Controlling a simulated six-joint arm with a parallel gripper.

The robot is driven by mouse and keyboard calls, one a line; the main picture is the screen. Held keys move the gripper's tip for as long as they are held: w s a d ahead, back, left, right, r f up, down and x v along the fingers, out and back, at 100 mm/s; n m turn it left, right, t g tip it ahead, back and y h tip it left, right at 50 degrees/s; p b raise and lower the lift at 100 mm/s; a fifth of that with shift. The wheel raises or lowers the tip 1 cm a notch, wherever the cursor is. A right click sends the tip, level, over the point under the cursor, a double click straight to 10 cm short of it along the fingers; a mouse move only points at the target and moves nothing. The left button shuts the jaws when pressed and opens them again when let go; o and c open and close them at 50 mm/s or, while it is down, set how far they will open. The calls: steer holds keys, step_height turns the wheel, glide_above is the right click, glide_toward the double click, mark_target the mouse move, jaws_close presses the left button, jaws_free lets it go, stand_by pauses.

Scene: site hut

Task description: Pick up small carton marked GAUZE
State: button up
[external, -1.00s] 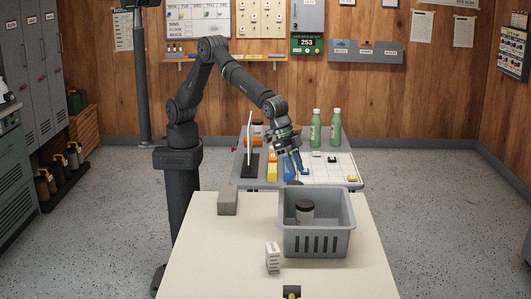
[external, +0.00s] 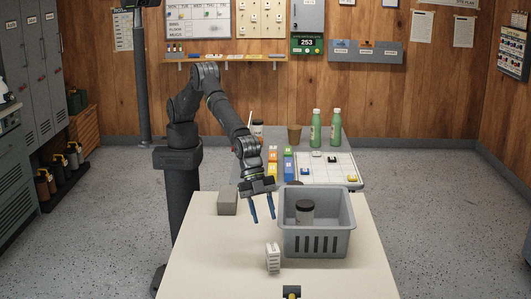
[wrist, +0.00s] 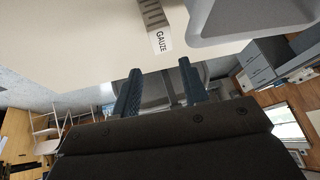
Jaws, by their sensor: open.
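The small white carton (external: 273,257) stands on the near table, left of the grey basket's front corner. In the wrist view the carton (wrist: 158,35) shows at the top, with the word GAUZE readable on its label. My gripper (external: 263,221) is open and empty, with its two blue fingers pointing down. It is above the table, behind and a little left of the carton, and apart from it. In the wrist view my gripper (wrist: 158,78) has its fingers spread, with the carton beyond the tips and nothing between them.
A grey basket (external: 318,243) with a dark-lidded jar (external: 304,212) inside stands to the right of my gripper. A grey block (external: 228,203) sits at the table's back left.

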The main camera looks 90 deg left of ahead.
mark_target(272, 247)
steer(key=shift+x, duration=4.9)
steer(key=shift+w, duration=0.1)
jaws_close()
